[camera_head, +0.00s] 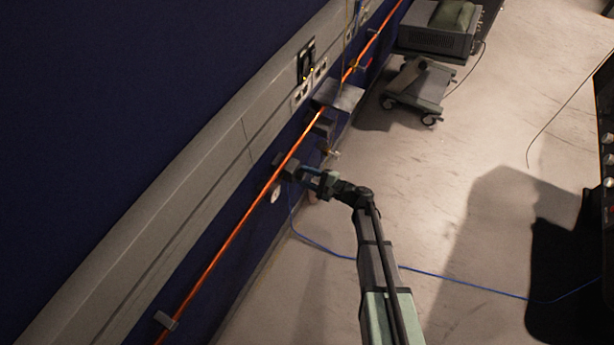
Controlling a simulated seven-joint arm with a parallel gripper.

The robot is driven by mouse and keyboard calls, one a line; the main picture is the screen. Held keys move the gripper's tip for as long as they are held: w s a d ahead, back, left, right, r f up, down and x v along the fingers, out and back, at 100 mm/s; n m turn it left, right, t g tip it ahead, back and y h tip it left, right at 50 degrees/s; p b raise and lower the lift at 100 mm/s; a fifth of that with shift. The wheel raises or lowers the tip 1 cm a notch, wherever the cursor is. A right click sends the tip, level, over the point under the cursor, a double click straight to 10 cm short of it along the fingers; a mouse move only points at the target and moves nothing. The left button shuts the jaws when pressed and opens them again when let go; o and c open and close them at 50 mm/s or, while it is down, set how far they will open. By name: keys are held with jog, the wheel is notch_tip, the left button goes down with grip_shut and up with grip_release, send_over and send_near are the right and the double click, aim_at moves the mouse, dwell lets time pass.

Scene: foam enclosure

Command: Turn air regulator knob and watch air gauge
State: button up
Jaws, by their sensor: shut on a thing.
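A small dark air regulator (287,167) is mounted at the orange pipe along the blue wall, near the middle of the picture. A small round white air gauge (275,195) shows just below it; its needle and scale are too small to read. My gripper (302,173) reaches in from the lower right and is shut on the regulator knob. The knob itself is mostly hidden between the fingers, so its turn position cannot be seen.
The orange pipe (233,237) runs diagonally along the wall below a grey trunking (190,180) with sockets. A wheeled cart (418,88) stands at the top right. A blue hose (455,280) lies across the floor. Dark equipment (606,150) lines the right edge.

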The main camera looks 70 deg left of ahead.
jog(key=shift+m, duration=0.5)
jog(key=o, duration=1.1)
jog(key=shift+c, duration=0.2)
jog(key=v, duration=1.3)
jog(key=shift+w+d, duration=0.2)
jog(key=shift+w, duration=0.15)
jog(key=shift+f, duration=0.1)
